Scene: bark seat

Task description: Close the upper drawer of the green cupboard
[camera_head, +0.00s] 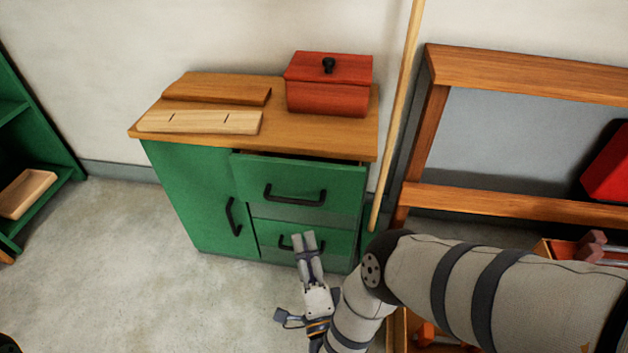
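The green cupboard (195,190) stands against the wall with a wooden top. Its upper drawer (300,207) has a black bar handle and stands out a little, with a dark gap along its top edge. The lower drawer (335,243) is below it, also with a black handle. My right gripper (304,237) is in front of the lower drawer in the picture, below the upper drawer's handle. Its two pale fingers lie side by side and look shut, with nothing seen between them. They hide part of the lower handle; contact cannot be told. My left gripper is out of view.
A red lidded box (328,88) and wooden boards (200,122) lie on the cupboard top. A pole (398,110) leans just right of the cupboard. A wooden bench frame (520,205) stands at the right. The floor (130,270) at the left is clear.

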